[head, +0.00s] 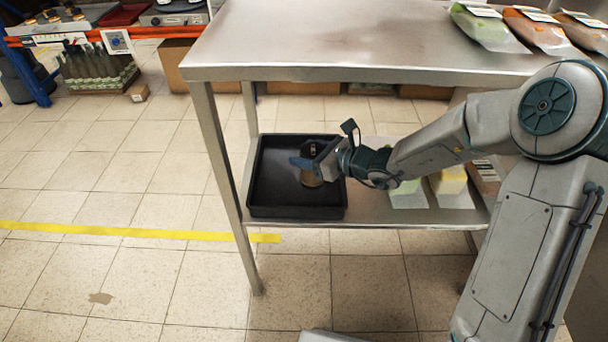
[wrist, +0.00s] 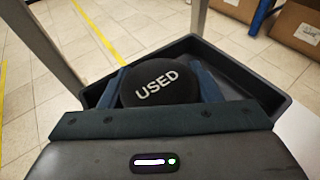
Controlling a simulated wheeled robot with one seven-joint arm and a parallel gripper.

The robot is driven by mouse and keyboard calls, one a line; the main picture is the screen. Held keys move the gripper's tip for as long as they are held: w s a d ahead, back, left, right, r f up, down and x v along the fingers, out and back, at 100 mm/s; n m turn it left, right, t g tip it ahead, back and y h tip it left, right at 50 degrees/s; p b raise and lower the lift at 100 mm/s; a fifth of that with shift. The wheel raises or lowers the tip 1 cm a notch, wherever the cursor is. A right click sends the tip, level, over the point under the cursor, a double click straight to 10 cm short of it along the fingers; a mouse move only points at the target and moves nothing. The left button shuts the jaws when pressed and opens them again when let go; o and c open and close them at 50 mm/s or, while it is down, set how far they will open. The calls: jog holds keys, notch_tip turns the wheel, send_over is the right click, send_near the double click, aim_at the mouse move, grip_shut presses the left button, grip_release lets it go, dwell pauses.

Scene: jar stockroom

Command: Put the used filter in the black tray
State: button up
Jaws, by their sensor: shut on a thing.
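The black tray (head: 270,212) sits on the lower shelf of a steel table, toward its left end. My gripper (head: 306,163) reaches in from the right and is over the tray. It is shut on the used filter (head: 312,179), a small brownish cylinder in the head view. In the wrist view the filter's round black top (wrist: 158,86) reads "USED" and sits between my two blue fingers. The tray's walls (wrist: 250,82) show around and behind it. I cannot tell whether the filter touches the tray floor.
The steel tabletop (head: 330,40) is above the shelf, with a table leg (head: 222,180) left of the tray. Packages with a pale yellow one (head: 449,180) stand right of the tray. Bagged goods (head: 490,28) lie on the tabletop. Open tiled floor is at left.

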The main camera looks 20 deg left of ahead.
jog(key=shift+s+a+f, duration=0.25)
jog(key=shift+a+f, duration=0.15)
jog(key=shift+a, duration=0.1)
jog(key=shift+f+b, duration=1.2)
jog(key=shift+f, duration=0.7)
jog(key=shift+f, duration=0.15)
jog(key=o, duration=1.1)
